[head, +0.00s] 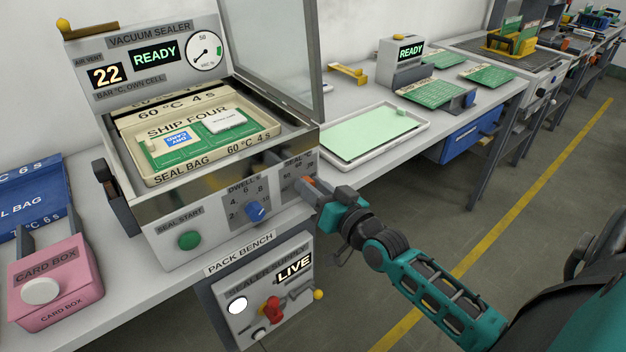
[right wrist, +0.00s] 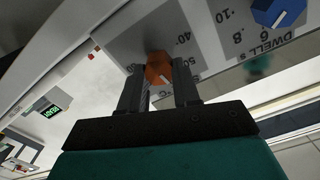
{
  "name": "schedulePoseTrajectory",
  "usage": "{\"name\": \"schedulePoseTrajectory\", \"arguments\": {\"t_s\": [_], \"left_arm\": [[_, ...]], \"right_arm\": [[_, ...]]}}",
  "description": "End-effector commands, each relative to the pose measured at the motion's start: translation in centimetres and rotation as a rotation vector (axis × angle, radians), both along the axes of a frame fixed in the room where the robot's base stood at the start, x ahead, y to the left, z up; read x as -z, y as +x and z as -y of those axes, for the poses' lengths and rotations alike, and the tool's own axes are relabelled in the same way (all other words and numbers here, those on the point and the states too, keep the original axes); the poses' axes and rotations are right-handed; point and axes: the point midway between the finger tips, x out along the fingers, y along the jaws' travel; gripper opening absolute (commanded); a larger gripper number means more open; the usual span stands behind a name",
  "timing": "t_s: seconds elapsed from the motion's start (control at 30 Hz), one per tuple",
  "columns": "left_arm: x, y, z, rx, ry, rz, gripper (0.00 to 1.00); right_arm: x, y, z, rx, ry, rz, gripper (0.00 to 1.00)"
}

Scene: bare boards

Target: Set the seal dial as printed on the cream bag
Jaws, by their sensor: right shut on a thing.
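The cream seal bag (head: 213,152) lies in the open chamber of the vacuum sealer (head: 135,212), printed "SHIP FOUR" and "SEAL BAG 60 °C 4 s". A green card with white and blue parts is on it. The orange seal dial (right wrist: 158,68) is between the fingers of my right gripper (right wrist: 160,88), which is shut on it. In the head view my right gripper (head: 312,192) reaches the seal panel from the right and covers most of the dial. Its setting cannot be read. The blue dwell dial (head: 255,210) also shows in the right wrist view (right wrist: 278,12). My left gripper is out of view.
The sealer display reads READY and 22. A green start button (head: 189,240) is on its front. The supply box (head: 265,295) below shows LIVE. A pink card box (head: 55,282) and a blue bag (head: 35,195) stand left. A white tray (head: 425,125) lies right.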

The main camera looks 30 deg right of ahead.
Motion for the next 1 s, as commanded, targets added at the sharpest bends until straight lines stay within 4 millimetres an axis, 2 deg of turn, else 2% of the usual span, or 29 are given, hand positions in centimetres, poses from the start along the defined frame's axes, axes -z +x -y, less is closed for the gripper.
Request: {"name": "schedulePoseTrajectory", "arguments": {"t_s": [0.33, 0.87, 0.9, 1.0], "left_arm": [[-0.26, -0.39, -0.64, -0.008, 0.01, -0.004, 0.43], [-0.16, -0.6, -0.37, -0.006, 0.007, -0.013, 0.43], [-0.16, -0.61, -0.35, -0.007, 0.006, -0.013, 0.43], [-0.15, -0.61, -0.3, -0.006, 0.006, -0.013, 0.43]], "right_arm": [[0.01, 0.01, 0.08, 0.0, 0.137, -0.012, 0.01], [0.07, 0.02, 0.08, 0.0, 0.159, -0.012, 0.01], [0.07, 0.01, 0.08, 0.0, 0.159, -0.012, 0.34], [0.07, 0.01, 0.08, 0.0, 0.159, -0.012, 0.44]]}}
